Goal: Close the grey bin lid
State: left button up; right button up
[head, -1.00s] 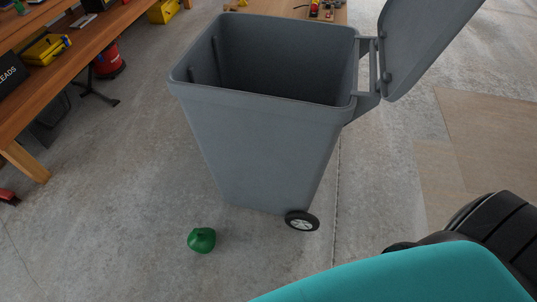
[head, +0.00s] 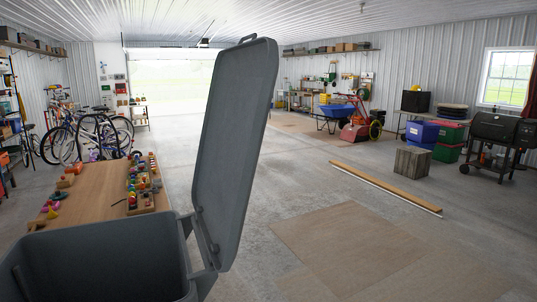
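The grey bin (head: 115,240) stands at the lower left of the head view, cut off by the bottom edge. Its grey lid (head: 238,135) is open and stands nearly upright, leaning a little to the right, hinged on the bin's right side. The part of the bin's inside in view looks dark and empty. Neither of my grippers shows in the head view.
A wooden table (head: 105,195) with several small colourful toys stands behind the bin. Open concrete floor lies to the right, with a flat brown board (head: 345,240) and a long wooden beam (head: 385,185). Bicycles (head: 90,135) stand at the back left.

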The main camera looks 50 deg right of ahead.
aim_at(243, 83)
jog(key=z, duration=1.35)
